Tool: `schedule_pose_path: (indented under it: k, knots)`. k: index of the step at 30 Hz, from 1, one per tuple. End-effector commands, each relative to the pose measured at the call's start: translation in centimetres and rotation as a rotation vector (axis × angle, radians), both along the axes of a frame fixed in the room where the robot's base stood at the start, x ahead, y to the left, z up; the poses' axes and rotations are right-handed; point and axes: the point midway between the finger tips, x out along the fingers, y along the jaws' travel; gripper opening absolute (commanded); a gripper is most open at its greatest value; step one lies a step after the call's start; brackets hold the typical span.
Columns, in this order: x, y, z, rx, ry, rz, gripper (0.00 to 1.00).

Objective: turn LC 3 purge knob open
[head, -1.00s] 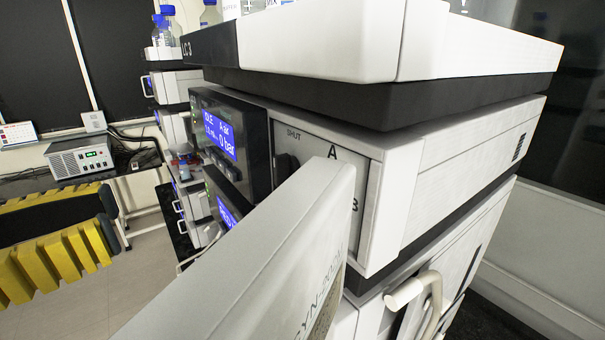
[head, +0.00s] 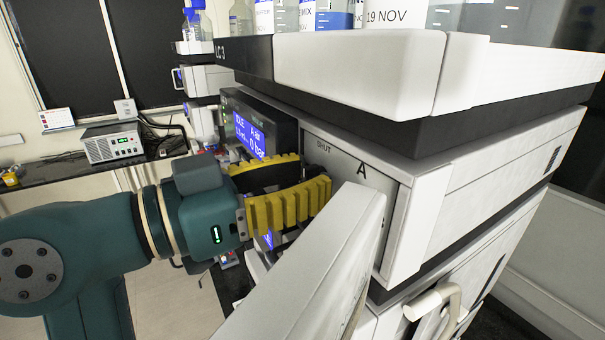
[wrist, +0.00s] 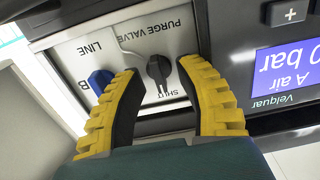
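The LC 3 module (head: 490,200) fills the right of the head view. Its purge knob (wrist: 158,70) is black and sits on the grey PURGE VALVE panel, which appears upside down in the wrist view. The knob's narrow grip lies roughly toward the SHUT word. My gripper (wrist: 161,72) has two yellow ribbed fingers, open, one on each side of the knob; contact is not clear. In the head view my gripper (head: 312,170) reaches the panel beside the display, and its fingers hide the knob.
A blue LINE knob (wrist: 99,80) is close beside one finger and partly covered by it. An open white door (head: 315,265) juts out in front of the panel, near my fingers. Bottles (head: 240,18) stand on top. A display (head: 250,138) borders the panel.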

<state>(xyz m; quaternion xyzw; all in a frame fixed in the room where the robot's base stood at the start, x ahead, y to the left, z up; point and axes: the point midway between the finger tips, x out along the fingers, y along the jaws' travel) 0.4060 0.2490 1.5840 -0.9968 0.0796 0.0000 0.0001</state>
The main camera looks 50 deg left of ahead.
Motion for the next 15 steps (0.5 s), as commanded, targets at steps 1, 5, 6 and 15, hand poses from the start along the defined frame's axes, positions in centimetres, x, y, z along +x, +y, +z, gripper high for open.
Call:
schedule_pose_path:
  k: [1,5,6,15]
  knots:
    - [-0.02,0.00,0.00,0.000,0.000,0.000,0.36]
    - [-0.04,0.00,0.00,0.000,0.000,0.000,0.20]
    - [-0.04,0.00,0.00,0.000,0.000,0.000,0.13]
    - [-0.05,0.00,0.00,0.000,0.000,-0.001,0.00]
